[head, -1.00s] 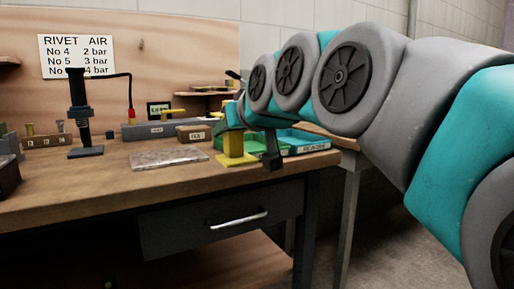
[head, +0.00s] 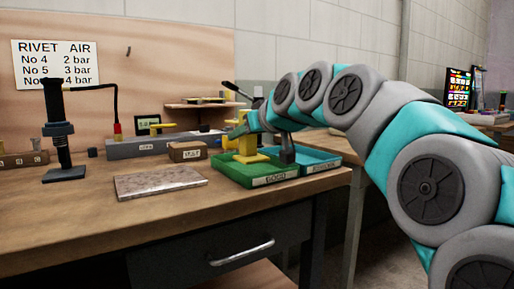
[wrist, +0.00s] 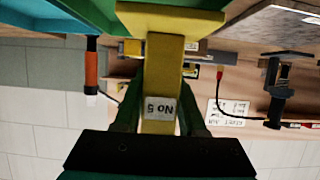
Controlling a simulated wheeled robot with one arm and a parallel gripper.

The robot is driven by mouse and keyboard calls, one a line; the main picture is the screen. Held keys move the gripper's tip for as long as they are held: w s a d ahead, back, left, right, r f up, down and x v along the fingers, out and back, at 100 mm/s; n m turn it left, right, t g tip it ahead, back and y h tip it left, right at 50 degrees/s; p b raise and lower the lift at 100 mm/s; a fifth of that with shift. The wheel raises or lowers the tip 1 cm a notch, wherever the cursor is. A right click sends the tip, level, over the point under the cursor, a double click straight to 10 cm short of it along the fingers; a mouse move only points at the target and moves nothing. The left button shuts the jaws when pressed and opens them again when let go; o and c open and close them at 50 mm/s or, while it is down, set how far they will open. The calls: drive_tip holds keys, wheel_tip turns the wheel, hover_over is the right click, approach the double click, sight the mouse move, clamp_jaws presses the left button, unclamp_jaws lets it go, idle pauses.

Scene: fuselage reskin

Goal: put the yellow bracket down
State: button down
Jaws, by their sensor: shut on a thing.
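The yellow bracket (head: 247,147) is upright at the green tray marked GOOD (head: 268,181), with its foot inside the tray's outline. I cannot tell whether the foot touches the tray floor. In the wrist view, which is upside down, the bracket (wrist: 164,75) shows a white "No 5" label and a wide yellow foot at the top. My gripper (wrist: 160,112) is shut on the bracket's upright, one finger on each side. In the head view my wrist hides part of the tray's back.
A blue tray (head: 322,168) adjoins the green one on the right. A flat grey plate (head: 160,182) lies to the left, with a small labelled brown box (head: 188,151) behind. A dark press tool (head: 62,140) stands at the left. Bare bench lies in front of the plate.

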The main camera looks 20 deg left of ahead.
drive_tip(key=w, duration=0.2)
drive_tip(key=shift+w+d+f, duration=0.1)
drive_tip(key=shift+w+d, duration=0.25)
drive_tip(key=shift+d, duration=0.05)
drive_tip(key=shift+f, duration=1.75)
drive_tip(key=shift+f, duration=0.15)
drive_tip(key=shift+c, duration=2.4)
unclamp_jaws()
drive_tip(key=v, duration=1.2)
